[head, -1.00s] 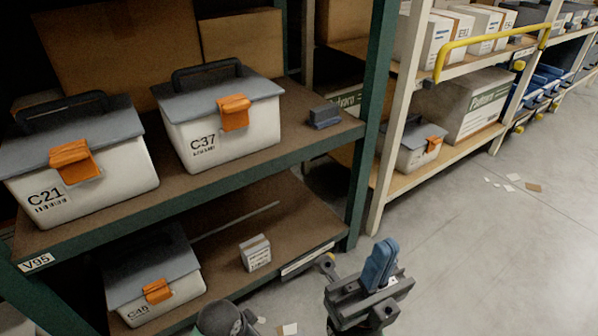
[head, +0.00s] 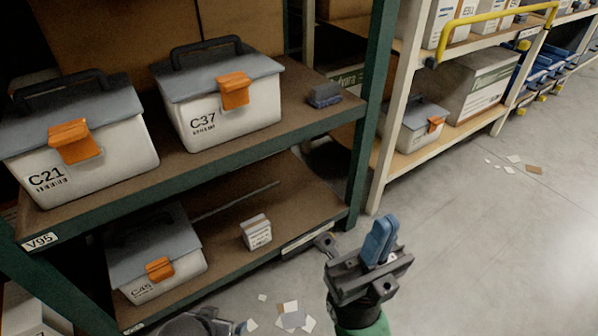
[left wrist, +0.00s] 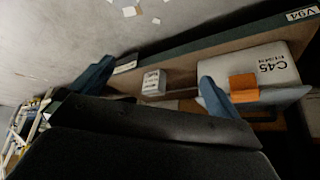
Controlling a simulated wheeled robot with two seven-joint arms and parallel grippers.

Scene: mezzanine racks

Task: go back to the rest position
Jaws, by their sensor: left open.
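My right gripper (head: 384,222) shows in the head view at the lower middle, over the floor just right of the shelf. Its blue fingers stand together with nothing seen between them. My left gripper (left wrist: 155,72) shows in the left wrist view with its two blue fingers wide apart and nothing between them. It faces the lower shelf, with a small white box (left wrist: 154,83) beyond the gap and bin C45 (left wrist: 262,66) beyond the right finger.
Bins C21 (head: 82,168) and C37 (head: 225,115) and a small grey-blue block (head: 324,95) stand on the green rack's upper shelf. Bin C45 (head: 155,262) and the small box (head: 256,232) stand on the lower shelf. Paper scraps (head: 292,318) lie on the floor. The right floor is open.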

